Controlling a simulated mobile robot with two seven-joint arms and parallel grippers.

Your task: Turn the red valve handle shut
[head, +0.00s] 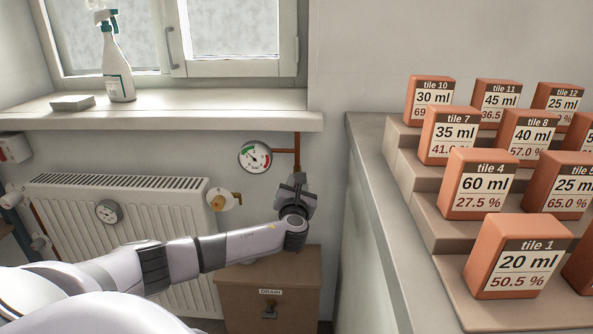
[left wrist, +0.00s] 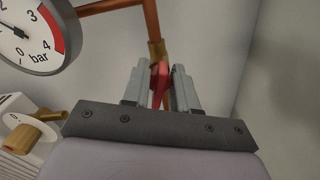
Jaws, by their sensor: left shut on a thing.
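The red valve handle (left wrist: 160,78) shows in the left wrist view, between the two grey fingers of my left gripper (left wrist: 161,90). The fingers are shut on it. A brass fitting (left wrist: 156,52) sits just beyond the handle, at the end of a copper pipe (left wrist: 150,18). In the head view my left gripper (head: 297,184) is at the wall, just below the copper pipe (head: 296,152), and the handle is hidden behind it. My right gripper is not in view.
A round pressure gauge (head: 255,157) hangs left of the pipe. A radiator (head: 120,250) with a valve knob (head: 218,199) stands left. A brown box marked DRAIN (head: 270,275) is below my arm. A grey counter (head: 385,220) with stepped orange tiles (head: 506,262) stands right.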

